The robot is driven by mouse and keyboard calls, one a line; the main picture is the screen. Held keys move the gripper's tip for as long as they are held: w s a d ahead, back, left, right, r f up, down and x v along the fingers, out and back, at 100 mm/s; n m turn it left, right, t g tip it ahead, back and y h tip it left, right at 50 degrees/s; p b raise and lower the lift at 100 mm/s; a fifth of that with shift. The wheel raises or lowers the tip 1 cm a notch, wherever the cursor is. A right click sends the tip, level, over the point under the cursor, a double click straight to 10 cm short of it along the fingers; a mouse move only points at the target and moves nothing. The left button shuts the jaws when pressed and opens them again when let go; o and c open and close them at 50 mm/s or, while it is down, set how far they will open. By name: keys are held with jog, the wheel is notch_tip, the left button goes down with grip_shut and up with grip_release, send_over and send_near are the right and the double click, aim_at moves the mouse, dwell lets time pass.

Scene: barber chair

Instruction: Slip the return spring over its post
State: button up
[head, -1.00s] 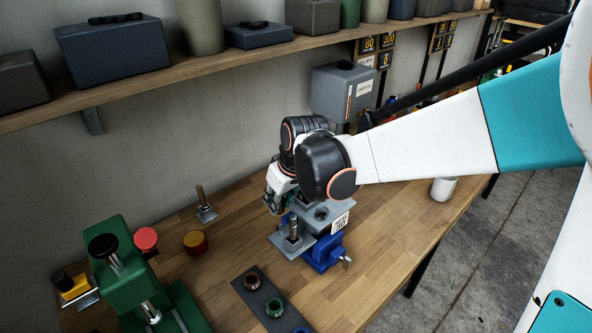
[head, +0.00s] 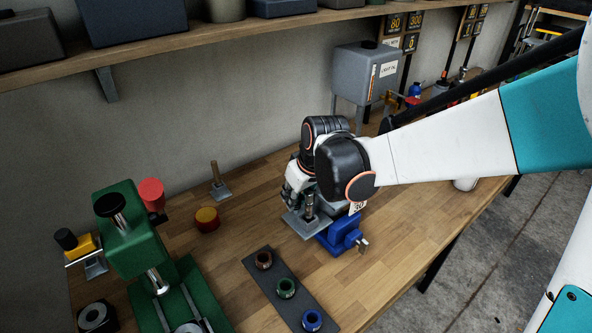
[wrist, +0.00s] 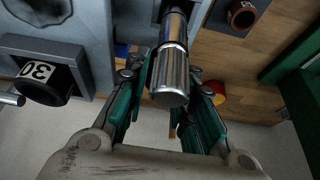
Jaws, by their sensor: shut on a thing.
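My gripper (wrist: 165,85) points down at the bench, its green fingers on either side of a shiny ridged metal cylinder, which I take to be the return spring (wrist: 170,75). Separate coils cannot be made out. In the head view, my gripper (head: 297,187) is partly covered by my own wrist. The post (head: 310,207) stands upright on a grey plate (head: 297,227), right beside the fingers. In the wrist view, the cylinder lines up with a darker shaft above the plate. How far one sits around the other cannot be told.
A blue vice (head: 342,236) and a block marked 30 (wrist: 38,72) stand close by. A dark strip (head: 262,283) with coloured bushings lies in front. A green press (head: 130,240), a yellow-red button (head: 207,219) and a small brown post (head: 215,173) are left. Bench at front right is clear.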

jog(key=shift+f, duration=0.5)
jog(key=shift+f+b, duration=0.55)
jog(key=shift+b, duration=0.1)
jog(key=o, duration=1)
jog(key=shift+c, duration=0.2)
jog(key=shift+s+r+p, duration=0.1)
jog(key=shift+r+p, duration=3.25)
jog(key=shift+r, duration=1.2)
